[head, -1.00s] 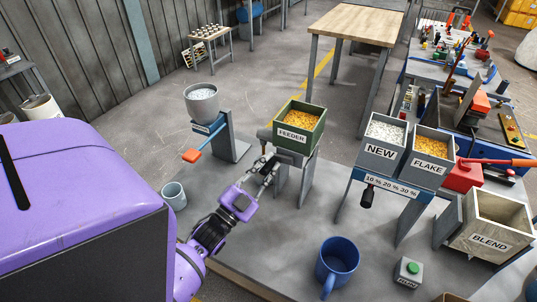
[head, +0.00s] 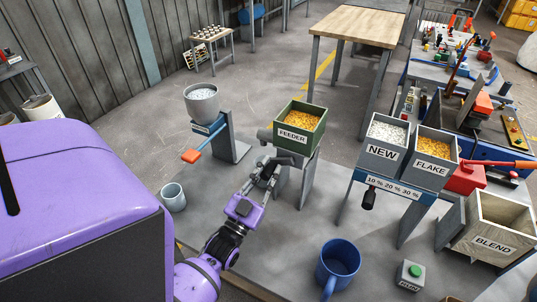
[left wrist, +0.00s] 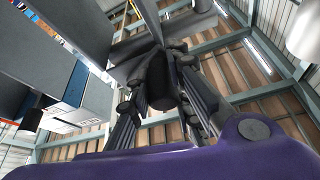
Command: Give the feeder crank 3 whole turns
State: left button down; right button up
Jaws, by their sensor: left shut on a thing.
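The feeder is a green hopper (head: 294,134) marked FEEDER, filled with orange grains, on a grey stand in the middle of the bench. My left gripper (head: 266,172) is just below and left of the hopper, at the front of the feeder. In the left wrist view its fingers (left wrist: 162,105) are closed around a dark round crank handle (left wrist: 161,80). In the head view the gripper hides most of the crank, so its exact angle is hard to tell. My right gripper is not in view.
A grey hopper (head: 202,104) with an orange lever stands left of the feeder. NEW (head: 380,155) and FLAKE (head: 428,170) bins stand right. A blue mug (head: 336,267), a green-button box (head: 411,272), a pale cup (head: 173,197) and the BLEND crate (head: 492,243) are around.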

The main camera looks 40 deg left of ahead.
pick_arm(q)
jog(key=shift+d+r, duration=0.15)
jog(key=shift+r, duration=0.1)
jog(key=c, duration=1.7)
grip_release()
jog(key=shift+o, duration=0.2)
jog(key=shift+f, duration=0.1)
jog(key=shift+s+f, duration=0.15)
jog(key=v, duration=1.1)
jog(key=shift+s, duration=0.3)
jog(key=shift+d, duration=0.1)
